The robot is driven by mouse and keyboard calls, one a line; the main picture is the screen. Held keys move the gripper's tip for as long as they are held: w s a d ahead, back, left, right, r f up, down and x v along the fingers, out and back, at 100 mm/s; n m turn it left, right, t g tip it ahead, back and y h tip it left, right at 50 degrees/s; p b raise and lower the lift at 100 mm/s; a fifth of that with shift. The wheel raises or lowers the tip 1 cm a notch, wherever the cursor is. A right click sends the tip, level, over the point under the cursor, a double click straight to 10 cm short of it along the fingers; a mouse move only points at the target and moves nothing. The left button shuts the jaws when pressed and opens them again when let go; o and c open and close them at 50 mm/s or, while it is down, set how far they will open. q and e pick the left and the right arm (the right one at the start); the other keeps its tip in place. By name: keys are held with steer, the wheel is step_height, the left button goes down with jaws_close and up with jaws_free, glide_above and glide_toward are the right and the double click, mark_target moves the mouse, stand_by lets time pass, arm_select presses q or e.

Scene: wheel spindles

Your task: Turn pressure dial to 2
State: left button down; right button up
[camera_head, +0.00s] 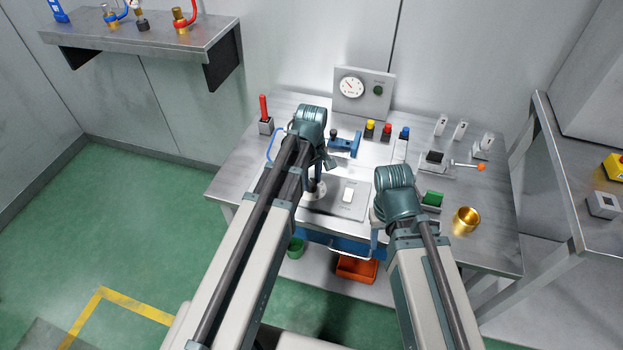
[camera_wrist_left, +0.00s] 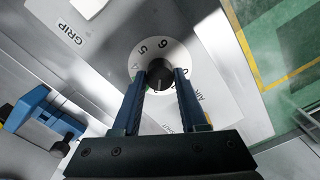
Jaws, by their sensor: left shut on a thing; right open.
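The pressure dial (camera_wrist_left: 145,52) is a white disc with a black knob (camera_wrist_left: 160,74) in the left wrist view. The numbers 5 and 6 read clearly on it; a 4 is partly legible, and the fingers hide others. In the head view the dial (camera_head: 314,193) lies on the table's left front part, partly behind my arm. My left gripper (camera_wrist_left: 160,80) is shut on the knob from both sides; it also shows in the head view (camera_head: 316,182). I cannot read which number the knob points to. My right gripper (camera_head: 377,220) is open, low near the table's front; its fingers are mostly hidden.
A gauge panel (camera_head: 376,98) stands at the table's back. A blue clamp-like fixture (camera_head: 345,145), a red-handled tool (camera_head: 264,112) and coloured buttons (camera_head: 387,130) are nearby.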

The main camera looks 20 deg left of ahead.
mark_target(312, 182)
arm_select(q)
steer(key=shift+c, duration=2.2)
jaws_free()
step_height(312, 182, up, 14)
steer(key=p, duration=1.3)
steer(key=shift+p, duration=0.4)
steer(key=shift+f, duration=0.1)
steer(key=s+d+m+y, duration=0.1)
steer(key=s+d+m, duration=0.9)
steer(key=s+m, duration=0.4)
steer(key=shift+s+d+m, duration=0.2)
steer(key=shift+d+m, duration=0.05)
steer(key=shift+m, duration=0.05)
